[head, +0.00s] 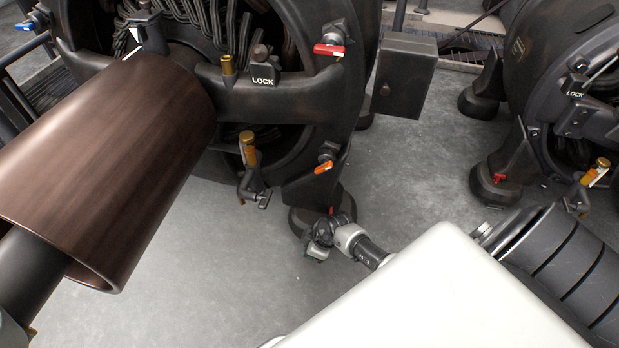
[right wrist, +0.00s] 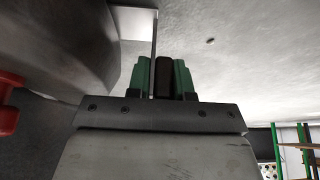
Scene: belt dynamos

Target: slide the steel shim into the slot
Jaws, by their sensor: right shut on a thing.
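My right gripper (head: 324,236) is low by the dynamo's round foot (head: 303,217) in the head view. In the right wrist view its green-padded fingers (right wrist: 164,78) are close together with a dark piece between them. The steel shim (right wrist: 133,22) shows there as a bent grey plate, with a thin edge running down at the left finger; the gripper is shut on it. The dark rounded foot (right wrist: 60,40) is at the upper left, close to the shim. I cannot make out the slot in either view. My left gripper is not in view.
The dynamo (head: 275,95) fills the top middle, with handles and a hanging box (head: 404,75). A brown cylinder (head: 110,160) spans the left. A red knob (right wrist: 8,105) is beside the gripper. A second dynamo (head: 535,90) stands right. Grey floor (head: 230,270) is clear between.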

